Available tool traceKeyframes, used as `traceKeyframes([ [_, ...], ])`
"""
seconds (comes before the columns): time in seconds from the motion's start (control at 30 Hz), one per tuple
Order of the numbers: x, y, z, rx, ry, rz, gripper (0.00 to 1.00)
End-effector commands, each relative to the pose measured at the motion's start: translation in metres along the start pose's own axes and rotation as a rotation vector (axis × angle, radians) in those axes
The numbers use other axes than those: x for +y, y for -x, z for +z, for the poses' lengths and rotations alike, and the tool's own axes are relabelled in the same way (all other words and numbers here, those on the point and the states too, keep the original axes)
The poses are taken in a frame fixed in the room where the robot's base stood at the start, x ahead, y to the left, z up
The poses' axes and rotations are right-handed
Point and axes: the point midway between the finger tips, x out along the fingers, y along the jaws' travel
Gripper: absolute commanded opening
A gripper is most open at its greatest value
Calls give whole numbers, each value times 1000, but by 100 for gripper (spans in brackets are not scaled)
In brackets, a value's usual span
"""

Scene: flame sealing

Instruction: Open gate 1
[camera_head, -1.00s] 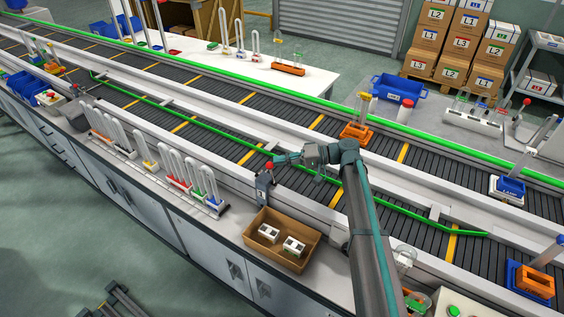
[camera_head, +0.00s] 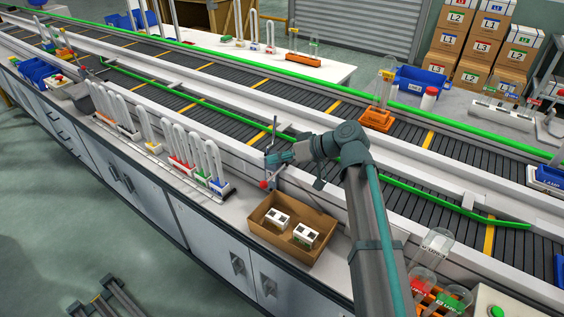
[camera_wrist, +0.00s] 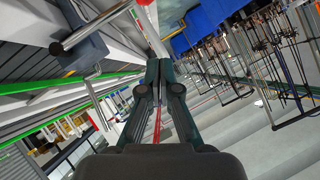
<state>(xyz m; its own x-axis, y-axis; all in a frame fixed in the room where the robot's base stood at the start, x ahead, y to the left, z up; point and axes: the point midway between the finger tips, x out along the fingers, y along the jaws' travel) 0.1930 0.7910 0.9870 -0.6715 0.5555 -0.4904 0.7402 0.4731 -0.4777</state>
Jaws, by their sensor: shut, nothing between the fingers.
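My gripper (camera_head: 272,158) is shut and empty. It is at the conveyor's near edge, close to a small grey lever post with a red knob (camera_head: 263,184), and partly covers that post. In the wrist view my gripper's fingers (camera_wrist: 158,70) are closed together. A grey block (camera_wrist: 86,52) with a metal rod is up and left of them, and a red knob (camera_wrist: 145,2) is at the top edge. Contact between fingers and lever cannot be told. No gate label is readable. A long green guide bar (camera_head: 420,199) lies over the near belt.
A cardboard box (camera_head: 258,212) with white parts stands just below the lever. A rack of clear tubes with coloured bases (camera_head: 215,180) stands to its left. An orange carrier (camera_head: 376,118) is on the far belt. Lidded clear vessels (camera_head: 437,246) stand right of my arm.

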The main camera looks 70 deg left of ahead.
Motion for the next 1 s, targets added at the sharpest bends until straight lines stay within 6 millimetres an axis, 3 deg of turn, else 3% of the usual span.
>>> traceKeyframes([
  [0.03, -1, -8, 13, 0, 40, 26, 0],
  [0.4, -6, -28, 43, 0, 303, 204, 0],
  [1.0, -3, -38, 57, -1, 473, 319, 0],
])
